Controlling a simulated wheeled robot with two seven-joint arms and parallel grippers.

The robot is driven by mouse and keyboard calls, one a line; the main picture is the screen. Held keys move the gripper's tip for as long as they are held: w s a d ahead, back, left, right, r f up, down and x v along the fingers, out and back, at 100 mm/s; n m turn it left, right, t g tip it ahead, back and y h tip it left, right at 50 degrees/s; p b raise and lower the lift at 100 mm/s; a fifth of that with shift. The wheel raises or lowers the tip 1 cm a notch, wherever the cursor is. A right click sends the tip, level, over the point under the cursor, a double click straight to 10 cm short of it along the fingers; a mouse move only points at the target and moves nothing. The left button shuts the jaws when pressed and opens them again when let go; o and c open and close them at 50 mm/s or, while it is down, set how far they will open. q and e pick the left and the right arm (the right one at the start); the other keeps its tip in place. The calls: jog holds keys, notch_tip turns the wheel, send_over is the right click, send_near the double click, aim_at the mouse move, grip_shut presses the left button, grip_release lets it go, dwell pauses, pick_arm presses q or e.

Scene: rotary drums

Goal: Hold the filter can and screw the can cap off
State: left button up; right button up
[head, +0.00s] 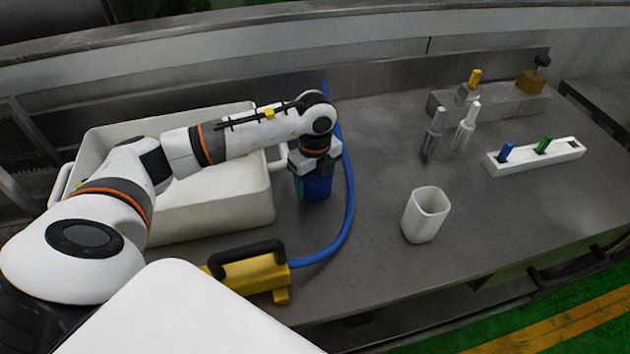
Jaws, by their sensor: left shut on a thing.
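The filter can (316,187) is a small blue, round can standing on the grey bench, right of the white bin. My left gripper (311,166) comes down over it from above and is shut on it. The gripper and wrist hide the top of the can, so I cannot make out the cap or tell whether the jaws hold the cap or the can's body. My right gripper is not in view.
A large white bin (225,212) stands left of the can. A blue hose (347,215) curves right of it to a yellow tool (250,273). A white cup (426,215) stands further right. A white rack (535,157) with coloured pegs is at the right.

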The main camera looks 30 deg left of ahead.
pick_arm(q)
jog(key=shift+f, duration=0.5)
jog(key=shift+f, duration=0.1)
jog(key=shift+f, duration=0.15)
jog(key=o, duration=1.1)
